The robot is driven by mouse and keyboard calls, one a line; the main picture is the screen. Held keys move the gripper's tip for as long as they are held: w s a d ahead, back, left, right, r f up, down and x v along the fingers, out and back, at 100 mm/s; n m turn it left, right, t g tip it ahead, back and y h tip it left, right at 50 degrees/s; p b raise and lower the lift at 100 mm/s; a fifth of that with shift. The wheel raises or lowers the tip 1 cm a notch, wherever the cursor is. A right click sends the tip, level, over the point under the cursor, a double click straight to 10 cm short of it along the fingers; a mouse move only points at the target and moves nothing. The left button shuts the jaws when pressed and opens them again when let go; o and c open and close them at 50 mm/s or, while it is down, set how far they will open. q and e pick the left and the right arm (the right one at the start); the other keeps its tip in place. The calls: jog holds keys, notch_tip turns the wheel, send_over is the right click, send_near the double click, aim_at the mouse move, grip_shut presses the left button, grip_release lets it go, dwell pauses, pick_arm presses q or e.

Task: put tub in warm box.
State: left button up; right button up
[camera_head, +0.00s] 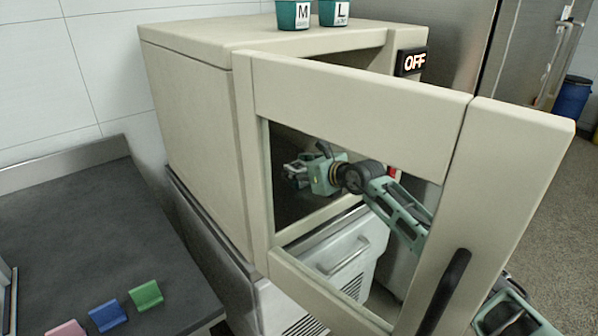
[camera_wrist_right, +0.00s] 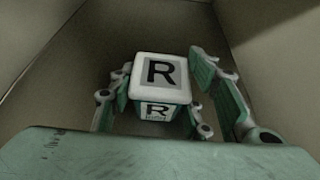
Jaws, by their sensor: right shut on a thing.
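The tub (camera_wrist_right: 158,112) has a white lid marked R and a green body with an R label. In the wrist view it stands between the fingers of my right gripper (camera_wrist_right: 160,92), which is shut on it. In the head view my right gripper (camera_head: 297,170) shows through the window of the open door, inside the cream warm box (camera_head: 195,125). The tub cannot be made out clearly there. The wrist view shows plain box walls around the tub. I cannot tell whether the tub touches the floor of the box. My left gripper is not in view.
The box's door (camera_head: 365,95) stands open towards me, with a black handle (camera_head: 445,292). A display (camera_head: 411,62) reads OFF. Two green tubs, M (camera_head: 293,14) and L (camera_head: 334,12), stand on top. Coloured holders, one green (camera_head: 146,295), lie on the dark counter (camera_head: 90,235).

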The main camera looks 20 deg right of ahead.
jog(key=shift+r, duration=0.15)
jog(key=shift+f, duration=0.2)
jog(key=o, duration=1)
jog(key=shift+o, duration=1.4)
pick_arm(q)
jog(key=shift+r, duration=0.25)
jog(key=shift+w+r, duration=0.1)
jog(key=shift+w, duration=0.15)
pick_arm(e)
jog(key=shift+r, duration=0.15)
